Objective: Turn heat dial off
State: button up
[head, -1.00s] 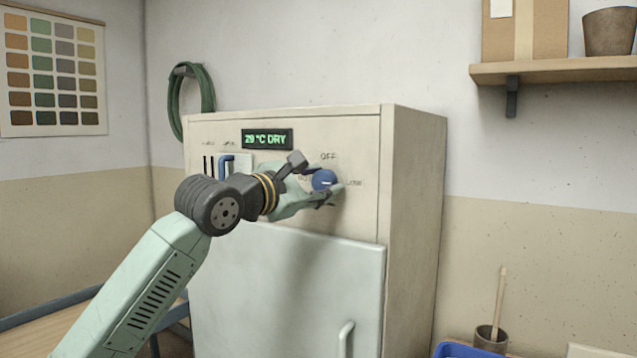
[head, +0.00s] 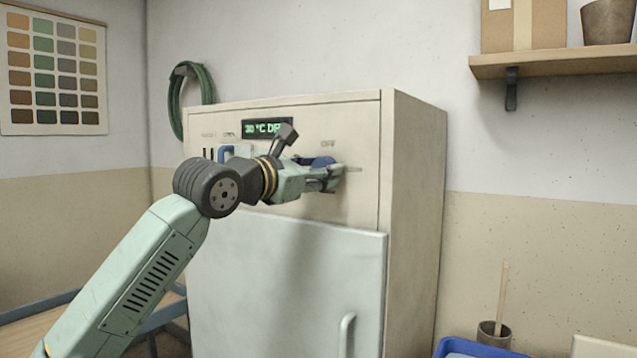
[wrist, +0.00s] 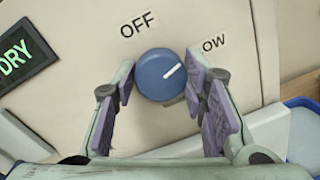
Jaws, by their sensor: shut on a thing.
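The blue round heat dial (wrist: 157,84) sits on the front panel of the cream cabinet (head: 415,200). In the wrist view its white pointer line aims up and right, toward the partly hidden LOW label (wrist: 213,43). The OFF label (wrist: 137,24) is above and left of the dial. In the head view the dial (head: 322,161) is partly covered by my gripper (head: 328,174). My gripper (wrist: 163,84) is shut on the dial, with its purple finger pads on the left and right sides of it. Any labels below the dial are hidden.
The pale cabinet door (head: 300,270) is below and closed. A shelf (head: 560,66) is on the wall at right.

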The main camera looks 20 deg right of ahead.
jog(key=shift+f+n+t+b, duration=0.1)
jog(key=shift+n+t+b, duration=0.3)
jog(key=shift+n+b, duration=3.15)
jog(key=shift+f+n+t+b, duration=0.1)
jog(key=shift+n+t+b, duration=0.3)
jog(key=shift+n+b, duration=3.1)
jog(key=shift+r+n+p, duration=0.1)
jog(key=shift+n+p, duration=0.2)
jog(key=shift+n, duration=0.25)
jog(key=o, duration=1.2)
jog(key=shift+c, duration=0.2)
jog(key=v, duration=1.2)
jog(key=shift+r, duration=0.15)
